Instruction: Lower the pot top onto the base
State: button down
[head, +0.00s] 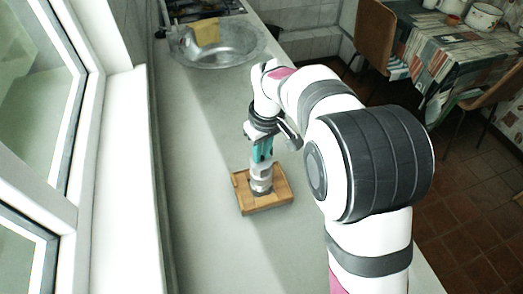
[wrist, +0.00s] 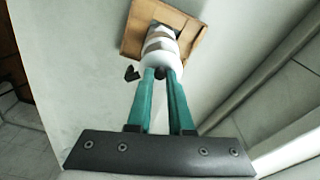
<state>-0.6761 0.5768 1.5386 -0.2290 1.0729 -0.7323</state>
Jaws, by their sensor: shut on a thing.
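My gripper (head: 262,163) points down over the wooden tray, and its teal fingers are shut on the dark knob of the pot top. In the wrist view the fingertips (wrist: 161,74) close around that knob, and the white pot top (wrist: 157,58) lies just beyond them. The pot base (head: 261,187), pale with grey bands, stands in the wooden tray (head: 245,206). The top is lined up over the base or nearly so. I cannot tell whether they touch, since the top hides much of the base in the wrist view.
A small dark piece (wrist: 131,73) shows beside the pot in the wrist view. The grey counter (head: 215,240) is clear around the tray. A metal sink (head: 215,58) with a yellow cloth (head: 205,32) is at the back, and a window (head: 105,150) stands on the left.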

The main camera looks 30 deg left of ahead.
jog(key=shift+f, duration=1.45)
jog(key=c, duration=0.7)
grip_release()
jog(key=shift+c, duration=0.2)
notch_tip(320, 180, up, 16)
jog(key=d, duration=0.2)
jog(key=s+d+m, duration=0.5)
jog(key=s+d, duration=0.1)
jog(key=d, duration=0.3)
jog(key=s+d+m, duration=0.5)
jog(key=d, duration=0.5)
jog(key=s+d+f+m, duration=0.3)
jog(key=s+m, duration=0.1)
jog(key=s, duration=0.2)
jog(key=s+d+f+m, duration=0.2)
jog(key=s+f+m, duration=0.1)
jog(key=s, duration=0.3)
jog(key=shift+d+f+m+g+y, duration=0.3)
jog(key=shift+d+m+g, duration=0.1)
jog(key=shift+m, duration=0.1)
